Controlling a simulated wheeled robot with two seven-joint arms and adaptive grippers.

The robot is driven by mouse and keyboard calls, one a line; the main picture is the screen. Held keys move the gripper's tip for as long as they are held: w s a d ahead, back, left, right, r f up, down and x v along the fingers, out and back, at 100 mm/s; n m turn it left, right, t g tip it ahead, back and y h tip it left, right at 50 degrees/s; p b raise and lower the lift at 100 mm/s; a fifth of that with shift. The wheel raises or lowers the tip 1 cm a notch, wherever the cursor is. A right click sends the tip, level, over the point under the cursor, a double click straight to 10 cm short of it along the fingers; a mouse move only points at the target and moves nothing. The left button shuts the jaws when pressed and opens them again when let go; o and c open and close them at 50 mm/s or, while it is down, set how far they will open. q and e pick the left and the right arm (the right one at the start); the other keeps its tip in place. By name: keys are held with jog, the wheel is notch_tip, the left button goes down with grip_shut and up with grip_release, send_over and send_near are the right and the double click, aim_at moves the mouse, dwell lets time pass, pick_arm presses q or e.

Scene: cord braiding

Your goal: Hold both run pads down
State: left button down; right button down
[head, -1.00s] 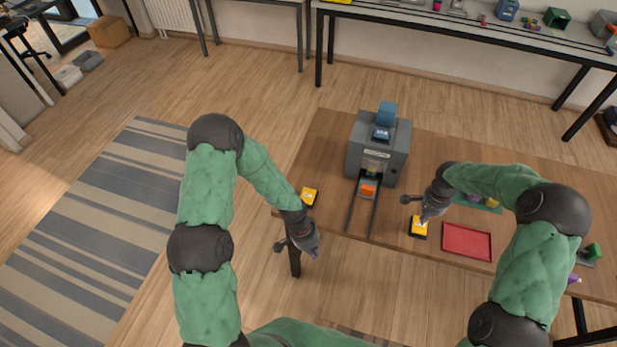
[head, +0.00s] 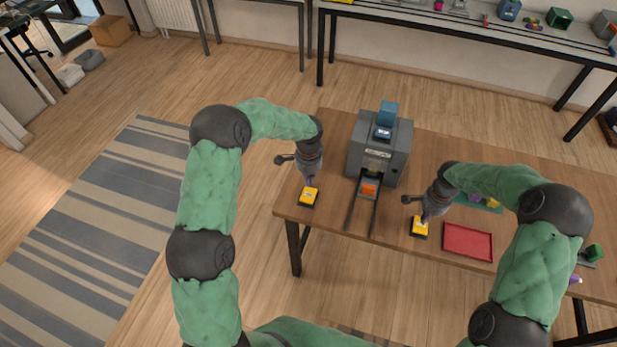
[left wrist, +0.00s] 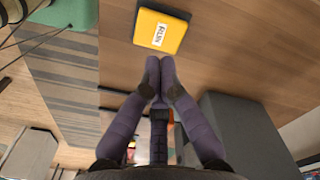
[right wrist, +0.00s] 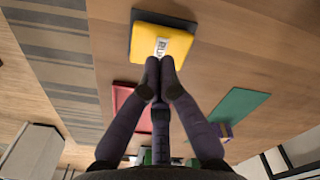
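The left run pad (head: 309,196) is yellow on a black base, near the table's left front edge. It also shows in the left wrist view (left wrist: 161,31) with a white RUN label. My left gripper (head: 310,178) is shut and empty, pointing down just behind that pad. In the left wrist view its closed fingertips (left wrist: 160,68) appear apart from the pad. The right run pad (head: 419,228) is the same kind, right of the machine. My right gripper (head: 425,217) is shut, with its fingertips (right wrist: 160,66) at the pad's label (right wrist: 162,42); I cannot tell how firmly they press.
A grey machine (head: 398,152) with two dark rails and an orange block (head: 369,189) stands between the pads. A red tray (head: 467,242) lies right of the right pad. A green mat (right wrist: 238,105) lies nearby. Bare table (head: 338,140) surrounds the left pad.

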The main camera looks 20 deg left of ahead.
aim_at(308, 195)
pick_arm(q)
jog(key=shift+f, duration=2.95)
jog(key=shift+f, duration=0.9)
pick_arm(e)
jog(key=shift+f, duration=0.85)
pick_arm(q)
jog(key=shift+s, duration=0.1)
pick_arm(e)
jog(key=shift+f, duration=0.95)
jog(key=shift+r, duration=3.55)
